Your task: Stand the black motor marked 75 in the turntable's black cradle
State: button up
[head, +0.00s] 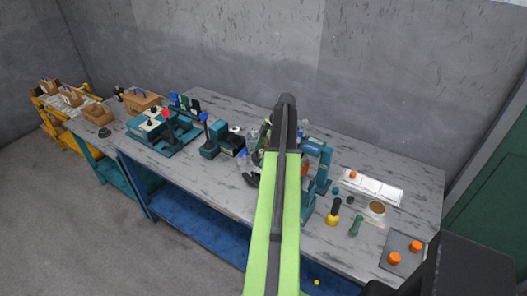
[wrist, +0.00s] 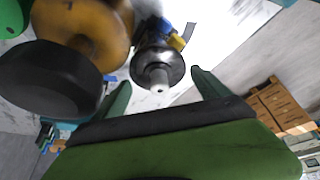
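In the wrist view my gripper (wrist: 160,80) is open, its two dark green fingers spread apart. A round black part with a pale grey stub (wrist: 158,76) shows between and beyond the fingertips; neither finger visibly grips it. No 75 mark is readable, so I cannot tell if it is the task's motor. In the head view my arm covers the middle of the bench and hides the gripper. Black curved pieces (head: 253,179) show just left of the arm, partly hidden. I cannot make out the turntable or its cradle for certain.
In the wrist view a large orange-yellow body (wrist: 85,28) and a thick black disc (wrist: 50,78) crowd the left. A teal press-like frame (head: 318,165) stands right of my arm. A teal fixture (head: 170,142) stands left. A grey tray (head: 402,250) holds orange knobs.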

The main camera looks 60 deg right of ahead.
jog(key=shift+o, duration=1.1)
jog(key=shift+r, duration=0.1)
jog(key=shift+r+p, duration=0.3)
jog(key=shift+p, duration=0.1)
jog(key=p+v, duration=1.1)
jog(key=v, duration=0.1)
jog(key=shift+r, duration=0.2)
